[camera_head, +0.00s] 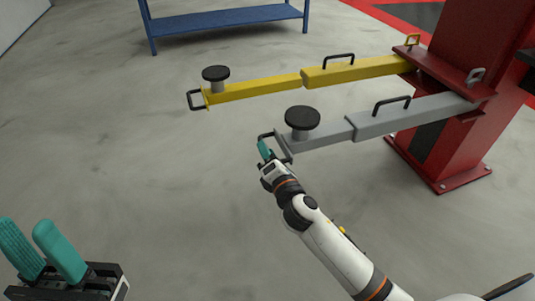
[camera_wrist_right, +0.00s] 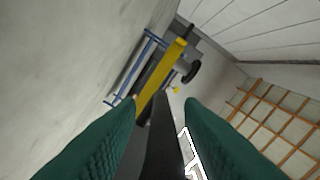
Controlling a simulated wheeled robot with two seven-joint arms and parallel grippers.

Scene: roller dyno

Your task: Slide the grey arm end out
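The grey arm (camera_head: 370,122) runs left from the red column, with a narrower end section (camera_head: 322,139) that carries a round black pad (camera_head: 302,118). A dark loop handle (camera_head: 283,150) sits at its left tip. My right gripper (camera_head: 264,148) is at this handle. In the right wrist view, its teal fingers (camera_wrist_right: 163,108) are apart, with a dark bar (camera_wrist_right: 163,145) between them and a gap beside the right finger. Contact with the bar cannot be told. My left gripper (camera_head: 28,232) is at the lower left, its fingers apart and empty, away from the arms.
A yellow arm (camera_head: 350,72) with its own pad and handles lies behind the grey one; it also shows in the right wrist view (camera_wrist_right: 158,78). The red column (camera_head: 450,130) stands at right. A blue bench (camera_head: 225,19) is at the back. The floor left is clear.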

